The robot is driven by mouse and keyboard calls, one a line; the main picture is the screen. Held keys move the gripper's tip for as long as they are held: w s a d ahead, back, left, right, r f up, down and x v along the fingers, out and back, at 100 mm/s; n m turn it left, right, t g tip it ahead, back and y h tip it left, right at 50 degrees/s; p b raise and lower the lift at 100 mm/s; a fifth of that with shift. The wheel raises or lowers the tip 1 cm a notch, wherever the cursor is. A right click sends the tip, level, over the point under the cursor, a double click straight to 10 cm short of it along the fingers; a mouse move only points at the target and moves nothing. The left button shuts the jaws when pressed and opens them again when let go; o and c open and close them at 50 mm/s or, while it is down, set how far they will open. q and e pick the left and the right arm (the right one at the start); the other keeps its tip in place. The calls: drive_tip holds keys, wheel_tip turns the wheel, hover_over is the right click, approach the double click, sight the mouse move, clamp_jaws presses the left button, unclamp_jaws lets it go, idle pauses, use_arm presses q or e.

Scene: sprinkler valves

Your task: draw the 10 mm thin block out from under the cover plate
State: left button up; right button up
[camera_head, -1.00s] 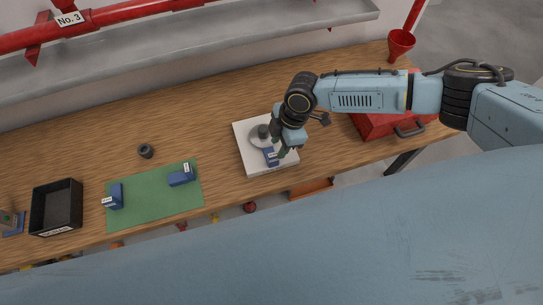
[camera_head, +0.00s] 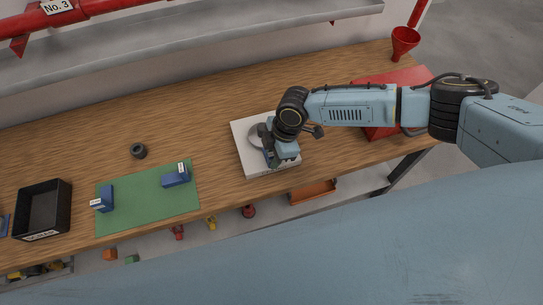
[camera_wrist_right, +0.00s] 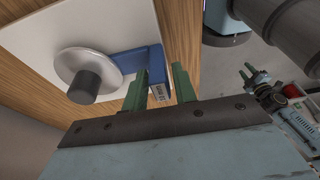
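The round grey cover plate (camera_wrist_right: 80,58) with a dark knob (camera_wrist_right: 84,88) sits on a white board (camera_head: 244,150). The plate also shows partly in the head view (camera_head: 254,136). A blue block (camera_wrist_right: 134,61) reaches to the plate's edge; its labelled outer end stands out to the side. My right gripper (camera_wrist_right: 160,76) is open, its green fingers on either side of that outer end, with a gap at the right finger. In the head view my right gripper (camera_head: 271,157) hides the block. A small distant gripper with green fingers, seemingly my left (camera_wrist_right: 248,74), shows in the wrist view.
A green mat (camera_head: 142,210) holds two labelled blue blocks (camera_head: 176,176) and (camera_head: 103,199). A black bin (camera_head: 67,207) stands left of it and a dark ring (camera_head: 138,151) behind it. A red box (camera_head: 376,131) is to the right. The bench between mat and board is clear.

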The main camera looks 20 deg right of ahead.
clamp_jaws()
drive_tip(key=shift+s, duration=0.15)
drive_tip(key=shift+s+p, duration=1.4)
drive_tip(key=shift+s, duration=0.25)
drive_tip(key=shift+a+p+v, duration=0.25)
drive_tip(key=shift+p+v, duration=0.7)
drive_tip(key=shift+p, duration=0.15)
drive_tip(key=shift+a+p+v, duration=0.2)
drive_tip(key=shift+p+v, duration=0.8)
drive_tip(key=shift+p, duration=0.05)
drive_tip(key=shift+r, duration=0.1)
